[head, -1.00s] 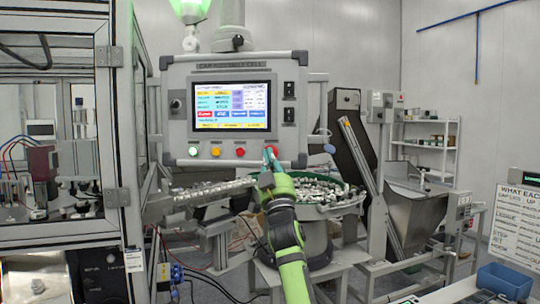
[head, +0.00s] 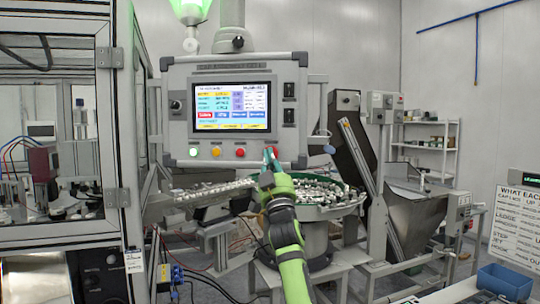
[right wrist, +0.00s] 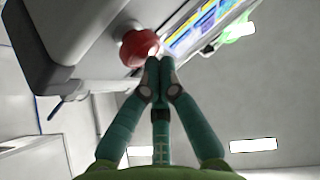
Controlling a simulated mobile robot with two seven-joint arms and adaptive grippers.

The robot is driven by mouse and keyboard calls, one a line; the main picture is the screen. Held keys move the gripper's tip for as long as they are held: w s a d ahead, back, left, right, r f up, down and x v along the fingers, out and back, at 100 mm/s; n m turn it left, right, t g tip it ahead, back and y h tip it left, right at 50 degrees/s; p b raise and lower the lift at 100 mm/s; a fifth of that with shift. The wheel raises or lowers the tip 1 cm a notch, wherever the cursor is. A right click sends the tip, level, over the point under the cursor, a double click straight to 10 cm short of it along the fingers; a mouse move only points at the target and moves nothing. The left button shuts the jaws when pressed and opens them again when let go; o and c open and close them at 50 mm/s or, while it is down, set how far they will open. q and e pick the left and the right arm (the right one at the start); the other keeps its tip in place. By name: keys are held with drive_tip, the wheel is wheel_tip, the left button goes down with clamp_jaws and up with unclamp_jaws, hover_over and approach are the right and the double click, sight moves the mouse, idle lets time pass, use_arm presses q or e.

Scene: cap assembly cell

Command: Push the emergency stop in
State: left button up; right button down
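The emergency stop is a red mushroom button at the lower right of the grey control panel. Its red edge (head: 275,150) shows in the head view, partly hidden by my right gripper (head: 268,156). In the right wrist view the red head of the emergency stop (right wrist: 138,46) stands out from the panel face. The teal fingers of my right gripper (right wrist: 160,64) are together and empty. Their tips are right beside the button's rim; I cannot tell whether they touch it. My left gripper is not in view.
The panel (head: 177,140) also carries a lit screen (head: 231,106) and white, yellow and red buttons left of the emergency stop. Below is a green-rimmed bowl (head: 340,208) of caps with a feed track (head: 215,193). A framed glass enclosure (head: 122,150) stands at left.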

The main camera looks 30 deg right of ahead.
drive_tip(key=shift+w+d, duration=0.1)
drive_tip(key=shift+d, duration=0.05)
drive_tip(key=shift+f, duration=0.1)
drive_tip(key=shift+s+a, duration=0.55)
drive_tip(key=s+a, duration=0.3)
drive_tip(key=shift+s+a+p, duration=0.1)
drive_tip(key=shift+s+p, duration=0.25)
drive_tip(key=shift+s, duration=0.05)
drive_tip(key=shift+f, duration=0.1)
idle(0.6)
